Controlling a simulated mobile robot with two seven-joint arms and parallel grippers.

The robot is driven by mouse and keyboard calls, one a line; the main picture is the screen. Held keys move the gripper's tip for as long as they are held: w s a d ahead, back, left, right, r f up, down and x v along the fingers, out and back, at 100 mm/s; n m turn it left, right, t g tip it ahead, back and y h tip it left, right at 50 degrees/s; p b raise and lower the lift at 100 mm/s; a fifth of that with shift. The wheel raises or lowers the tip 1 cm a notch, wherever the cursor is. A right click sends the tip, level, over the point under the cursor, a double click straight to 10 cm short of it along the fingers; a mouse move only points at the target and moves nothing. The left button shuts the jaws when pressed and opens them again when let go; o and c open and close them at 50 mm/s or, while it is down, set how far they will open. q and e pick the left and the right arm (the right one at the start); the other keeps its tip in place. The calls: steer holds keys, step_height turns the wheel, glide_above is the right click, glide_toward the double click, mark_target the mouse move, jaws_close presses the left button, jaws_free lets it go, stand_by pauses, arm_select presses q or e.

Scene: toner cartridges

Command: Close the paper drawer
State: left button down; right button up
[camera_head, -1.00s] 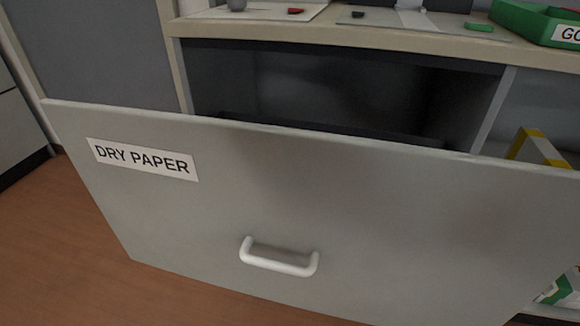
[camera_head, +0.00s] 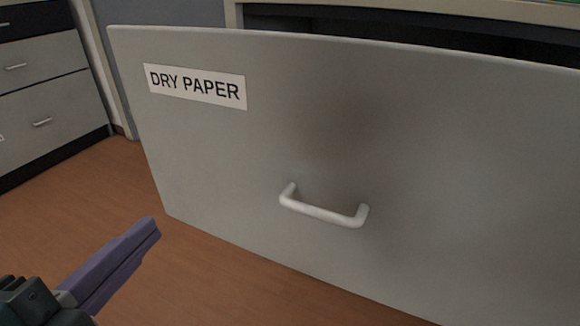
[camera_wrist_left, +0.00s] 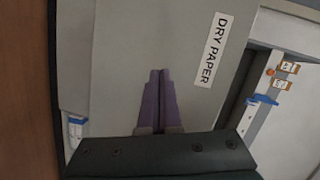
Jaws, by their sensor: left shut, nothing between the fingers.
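The paper drawer (camera_head: 440,170) has a large grey front with a white "DRY PAPER" label (camera_head: 195,86) and a white handle (camera_head: 323,210). It stands pulled out, with a dark gap behind its top edge. My left gripper (camera_head: 150,228) is at the lower left in the head view, in front of the drawer's left lower corner and away from the handle. In the left wrist view its purple fingers (camera_wrist_left: 160,75) are together and empty, pointing at the drawer front (camera_wrist_left: 130,40) beside the label. I cannot tell whether they touch it. My right gripper is not in view.
A grey cabinet with drawers (camera_head: 45,90) stands at the far left. Wooden floor (camera_head: 200,270) is clear left of and below the drawer. The wrist view shows small tagged blue items (camera_wrist_left: 262,99) beyond the drawer's edge.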

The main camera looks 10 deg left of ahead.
arm_select(q)
steer(key=s+d+f+m+t+h+b, duration=0.1)
steer(key=s+d+m+h, duration=0.2)
steer(key=d+m+h, duration=0.15)
steer(key=m+b, duration=0.1)
steer(key=b, duration=0.1)
glide_toward(275, 174)
steer(key=x, duration=0.6)
steer(key=shift+w+d, duration=0.25)
steer(key=shift+w, duration=0.1)
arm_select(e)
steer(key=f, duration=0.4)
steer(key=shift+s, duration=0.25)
arm_select(q)
steer(key=shift+a+m, duration=0.1)
steer(key=shift+m, duration=0.15)
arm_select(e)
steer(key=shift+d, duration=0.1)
